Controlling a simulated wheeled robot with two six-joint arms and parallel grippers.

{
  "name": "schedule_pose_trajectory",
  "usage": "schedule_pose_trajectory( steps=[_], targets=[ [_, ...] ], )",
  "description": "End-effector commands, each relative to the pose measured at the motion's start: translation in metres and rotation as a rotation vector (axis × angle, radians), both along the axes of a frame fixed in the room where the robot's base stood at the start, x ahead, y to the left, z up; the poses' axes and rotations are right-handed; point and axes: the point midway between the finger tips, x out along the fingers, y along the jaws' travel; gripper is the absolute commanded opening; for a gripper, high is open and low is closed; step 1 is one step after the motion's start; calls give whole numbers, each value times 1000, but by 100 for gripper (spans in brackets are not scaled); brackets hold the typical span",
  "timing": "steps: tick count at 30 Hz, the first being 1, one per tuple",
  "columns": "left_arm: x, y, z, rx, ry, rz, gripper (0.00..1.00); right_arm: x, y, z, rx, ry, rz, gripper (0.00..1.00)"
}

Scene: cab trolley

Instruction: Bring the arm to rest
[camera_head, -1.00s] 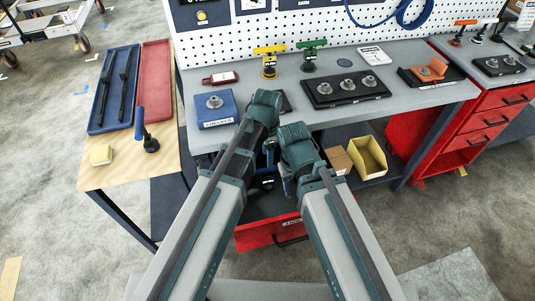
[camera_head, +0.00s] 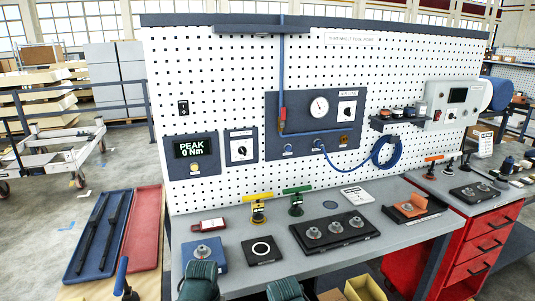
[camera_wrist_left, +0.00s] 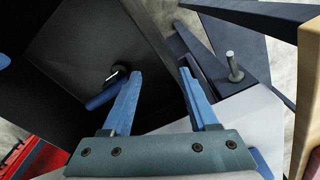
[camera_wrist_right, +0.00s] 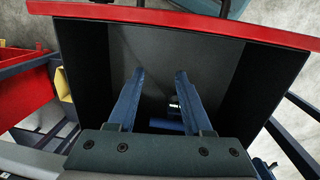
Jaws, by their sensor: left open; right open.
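Only the upper parts of my two arms show at the bottom edge of the head view; both grippers are outside it. In the left wrist view my left gripper (camera_wrist_left: 160,75) is open, with nothing between its blue fingers. A blue-handled tool (camera_wrist_left: 103,95) lies beyond the left finger on a dark surface. In the right wrist view my right gripper (camera_wrist_right: 160,75) is open and points into a dark, red-edged open drawer (camera_wrist_right: 225,25). A small blue and pale object shows between or behind its fingers; I cannot tell whether they touch it.
The grey bench (camera_head: 285,245) carries a blue block (camera_head: 205,254), a black ring plate (camera_head: 262,250), a tray of several metal parts (camera_head: 333,231), and yellow (camera_head: 258,212) and green (camera_head: 296,204) tools. A pegboard (camera_head: 230,100) stands behind. Red drawers (camera_head: 485,250) are at right.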

Motion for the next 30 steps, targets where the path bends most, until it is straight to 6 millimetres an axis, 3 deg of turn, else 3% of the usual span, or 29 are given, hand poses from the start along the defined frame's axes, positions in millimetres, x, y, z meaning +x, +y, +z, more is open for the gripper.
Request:
schedule_pose_trajectory(
  steps=[5,11,22,30],
  targets=[
    [-15,20,0,-10,-12,196,60,0,0,0,0,0,0,50],
    [-24,-16,10,18,19,93,60,0,0,10,0,0,0,50],
    [-59,-77,27,89,77,-94,60,0,0,27,0,0,0,50],
    [-71,-93,31,115,93,-149,60,0,0,30,0,0,0,50]
  ],
)
